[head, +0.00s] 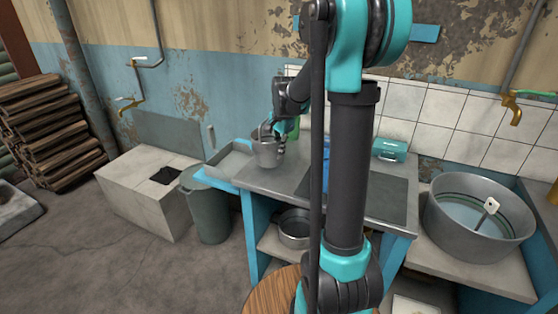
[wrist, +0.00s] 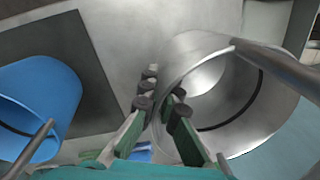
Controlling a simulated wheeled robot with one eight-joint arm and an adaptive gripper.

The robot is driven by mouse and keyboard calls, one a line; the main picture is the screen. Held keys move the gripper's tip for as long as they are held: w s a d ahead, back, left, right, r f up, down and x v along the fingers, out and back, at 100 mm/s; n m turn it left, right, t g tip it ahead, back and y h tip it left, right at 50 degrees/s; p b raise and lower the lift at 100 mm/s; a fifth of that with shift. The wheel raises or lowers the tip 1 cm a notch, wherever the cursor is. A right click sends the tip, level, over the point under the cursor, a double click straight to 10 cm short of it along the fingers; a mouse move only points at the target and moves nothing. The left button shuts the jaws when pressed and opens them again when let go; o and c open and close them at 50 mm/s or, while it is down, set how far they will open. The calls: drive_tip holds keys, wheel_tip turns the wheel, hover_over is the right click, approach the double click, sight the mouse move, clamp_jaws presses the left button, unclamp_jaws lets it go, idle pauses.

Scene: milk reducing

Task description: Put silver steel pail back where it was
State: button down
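The silver steel pail (head: 267,152) is at the left end of the steel counter in the head view, upright or nearly so. I cannot tell whether its base touches the counter. In the wrist view the pail (wrist: 240,85) fills the right side, its open mouth and thick handle showing. My gripper (wrist: 164,88) is at the pail's near left wall, its fingers close together with the wall between them, and looks shut on it. In the head view my gripper (head: 277,130) is just above the rim, partly hidden by the pail and wrist.
A blue pail (wrist: 38,95) stands left of my gripper on the counter (head: 268,181); in the head view my arm partly hides it. A teal box (head: 390,150) stands at the back. A large round tub (head: 478,220) is right, and a grey-green bin (head: 206,212) is left of the counter.

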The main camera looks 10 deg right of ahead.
drive_tip(key=shift+f, duration=1.85)
drive_tip(key=shift+f, duration=0.1)
drive_tip(key=c, duration=1.7)
unclamp_jaws()
wheel_tip(320, 180, up, 12)
drive_tip(key=s, duration=0.2)
drive_tip(key=s+f+n+t, duration=0.1)
drive_tip(key=s+f+n, duration=0.3)
drive_tip(key=s, duration=0.4)
drive_tip(key=s+f+n+t, duration=0.1)
drive_tip(key=s+f+n, duration=0.3)
drive_tip(key=s+f, duration=0.2)
drive_tip(key=s+d+f+n+t, duration=0.1)
drive_tip(key=s+f+n, duration=0.2)
drive_tip(key=s+f, duration=0.3)
drive_tip(key=shift+s+n+h, duration=0.3)
drive_tip(key=shift+s+n, duration=0.1)
drive_tip(key=shift+s, duration=1.4)
